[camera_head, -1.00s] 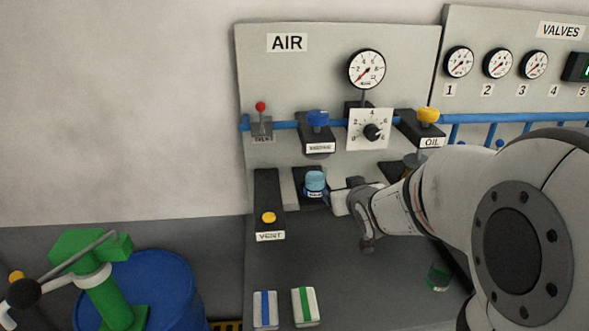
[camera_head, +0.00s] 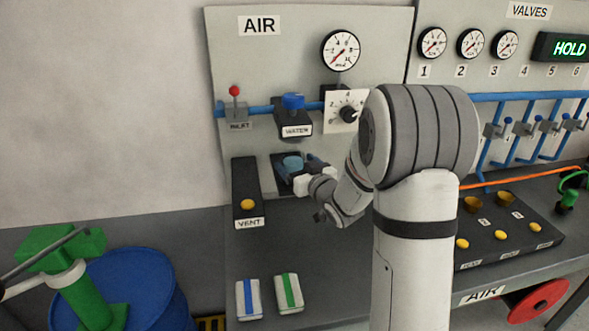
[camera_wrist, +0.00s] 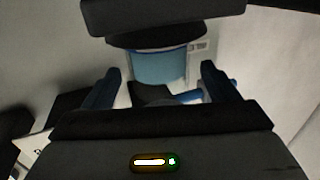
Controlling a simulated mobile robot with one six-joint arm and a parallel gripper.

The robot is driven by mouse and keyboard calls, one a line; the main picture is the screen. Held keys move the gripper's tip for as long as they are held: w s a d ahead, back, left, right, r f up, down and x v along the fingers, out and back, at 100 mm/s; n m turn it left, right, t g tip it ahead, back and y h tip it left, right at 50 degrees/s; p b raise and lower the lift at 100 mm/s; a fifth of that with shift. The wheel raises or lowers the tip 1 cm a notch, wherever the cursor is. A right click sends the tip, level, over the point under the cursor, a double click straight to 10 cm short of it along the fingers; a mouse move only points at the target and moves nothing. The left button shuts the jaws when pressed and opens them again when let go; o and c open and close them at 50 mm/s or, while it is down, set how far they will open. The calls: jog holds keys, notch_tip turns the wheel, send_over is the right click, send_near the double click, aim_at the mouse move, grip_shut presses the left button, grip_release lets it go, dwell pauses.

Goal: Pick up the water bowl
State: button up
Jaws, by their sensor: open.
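The water bowl (camera_head: 292,163) is a small blue cup on the AIR panel, in a dark holder below the WATER unit (camera_head: 295,130) with its blue knob. In the wrist view the blue bowl (camera_wrist: 160,68) shows under a dark collar, ahead of and between my two fingers. My gripper (camera_head: 308,166) is open beside the bowl's right side, and its fingers also show in the wrist view (camera_wrist: 161,75). I cannot tell whether they touch the bowl. My arm hides the right part of the AIR panel, including the OIL unit.
The VENT block (camera_head: 247,190) with a yellow button stands left of the bowl. A blue-striped packet (camera_head: 248,299) and a green-striped packet (camera_head: 289,294) lie on the bench. A blue drum (camera_head: 135,285) stands at left.

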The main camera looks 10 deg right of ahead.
jog(key=shift+x, duration=1.05)
jog(key=c, duration=1.2)
